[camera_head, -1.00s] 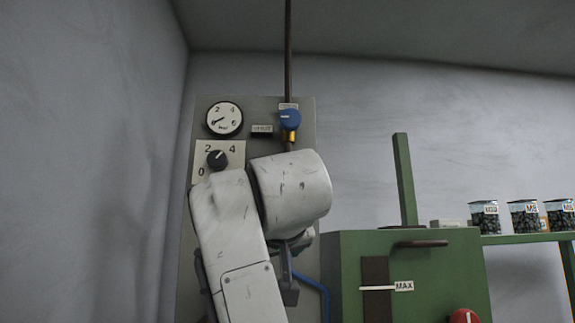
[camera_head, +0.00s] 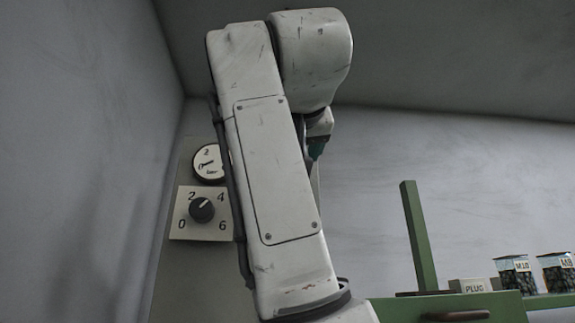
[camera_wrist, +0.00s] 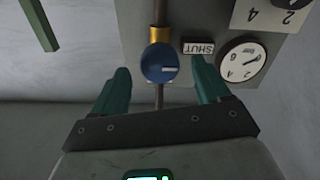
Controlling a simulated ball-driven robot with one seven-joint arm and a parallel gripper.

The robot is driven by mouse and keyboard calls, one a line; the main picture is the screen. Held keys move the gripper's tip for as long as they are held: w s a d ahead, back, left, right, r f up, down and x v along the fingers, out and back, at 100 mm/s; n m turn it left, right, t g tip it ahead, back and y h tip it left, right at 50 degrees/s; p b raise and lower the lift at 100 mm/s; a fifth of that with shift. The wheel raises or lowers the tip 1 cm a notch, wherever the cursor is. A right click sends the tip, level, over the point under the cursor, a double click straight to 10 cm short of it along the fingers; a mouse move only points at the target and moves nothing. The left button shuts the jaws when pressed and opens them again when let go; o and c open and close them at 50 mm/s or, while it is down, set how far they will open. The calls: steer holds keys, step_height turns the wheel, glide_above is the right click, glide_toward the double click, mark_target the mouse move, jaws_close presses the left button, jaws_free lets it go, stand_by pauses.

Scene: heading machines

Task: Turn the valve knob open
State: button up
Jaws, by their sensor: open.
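The blue round valve knob (camera_wrist: 159,63) sits on a brown upright pipe (camera_wrist: 159,98) below a brass fitting (camera_wrist: 160,34) in the wrist view, which is upside down. I see no contact; the remaining depth is hard to tell. In the head view my arm hides the knob, and only a small teal bit of my gripper shows.
A pressure gauge (camera_head: 208,163) and a black dial (camera_head: 202,209) on a 0-to-6 plate are on the grey panel left of my arm. A green machine (camera_head: 480,310) with an upright post (camera_head: 419,238) stands at lower right, with jars (camera_head: 516,277) on a shelf.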

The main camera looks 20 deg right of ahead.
steer(key=p+x, duration=0.2)
steer(key=x, duration=0.4)
steer(key=shift+w+d, duration=0.1)
steer(key=shift+w, duration=0.3)
steer(key=shift+c, duration=0.2)
steer(key=c, duration=1)
steer(key=shift+m, duration=2.3)
steer(key=o, duration=1)
steer(key=shift+o, duration=0.2)
steer(key=shift+s, duration=0.15)
